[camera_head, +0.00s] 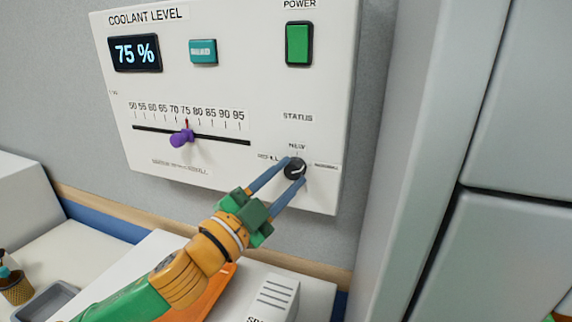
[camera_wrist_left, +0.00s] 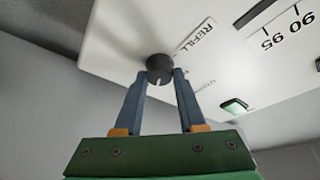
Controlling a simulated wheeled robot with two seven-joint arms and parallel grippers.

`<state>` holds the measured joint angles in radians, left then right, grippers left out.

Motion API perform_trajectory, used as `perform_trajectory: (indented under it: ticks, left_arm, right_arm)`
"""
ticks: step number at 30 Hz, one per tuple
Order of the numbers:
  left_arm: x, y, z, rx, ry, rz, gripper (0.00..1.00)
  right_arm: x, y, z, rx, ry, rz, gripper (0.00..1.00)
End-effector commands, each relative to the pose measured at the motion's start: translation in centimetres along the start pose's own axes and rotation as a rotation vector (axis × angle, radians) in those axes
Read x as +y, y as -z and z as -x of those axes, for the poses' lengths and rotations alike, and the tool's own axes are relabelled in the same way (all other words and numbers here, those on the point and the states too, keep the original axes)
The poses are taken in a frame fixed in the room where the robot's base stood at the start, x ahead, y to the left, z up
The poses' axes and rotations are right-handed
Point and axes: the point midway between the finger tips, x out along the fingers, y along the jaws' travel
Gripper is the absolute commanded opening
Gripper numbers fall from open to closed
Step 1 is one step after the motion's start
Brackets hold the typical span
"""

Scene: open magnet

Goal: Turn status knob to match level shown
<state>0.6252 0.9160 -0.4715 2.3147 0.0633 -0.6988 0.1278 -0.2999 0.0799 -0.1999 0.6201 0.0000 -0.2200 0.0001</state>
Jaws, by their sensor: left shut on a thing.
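A white panel (camera_head: 225,105) headed COOLANT LEVEL hangs on the wall, with a display (camera_head: 135,53) reading 75 %. The round dark status knob (camera_head: 296,169) is at its lower right, among small labels: REFILL at left, one above, one at right that looks like NORMAL. The knob has a white mark, seemingly slanting toward the upper right; its exact setting is hard to tell. My left gripper (camera_head: 295,170) is shut on the knob, one blue finger on each side. The left wrist view shows the knob (camera_wrist_left: 159,69) between the fingertips. My right gripper is not in view.
A purple slider (camera_head: 181,138) sits near 75 on the scale. A teal button (camera_head: 203,52) and a green power switch (camera_head: 299,43) are above. A grey cabinet (camera_head: 425,130) stands close at right.

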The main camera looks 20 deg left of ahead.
Motion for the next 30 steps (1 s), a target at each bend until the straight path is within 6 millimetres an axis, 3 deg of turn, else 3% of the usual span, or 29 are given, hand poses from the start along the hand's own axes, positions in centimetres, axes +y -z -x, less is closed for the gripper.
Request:
perform_trajectory:
  ticks: [9, 27, 28, 30]
  left_arm:
    - [-0.2, 0.1, -0.1, -0.006, -0.047, -0.118, 0.0]
    - [-0.1, 0.0, 0.0, -0.007, -0.059, -0.15, 0.0]
    - [-0.1, 0.0, 0.0, -0.007, -0.059, -0.15, 0.45]
    - [-0.1, 0.0, 0.0, -0.007, -0.059, -0.15, 0.64]
  right_arm:
    - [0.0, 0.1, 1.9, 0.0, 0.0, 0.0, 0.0]
    - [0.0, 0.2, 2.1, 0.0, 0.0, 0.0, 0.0]
    - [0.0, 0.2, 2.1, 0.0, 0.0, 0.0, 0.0]
    - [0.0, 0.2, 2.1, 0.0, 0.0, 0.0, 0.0]
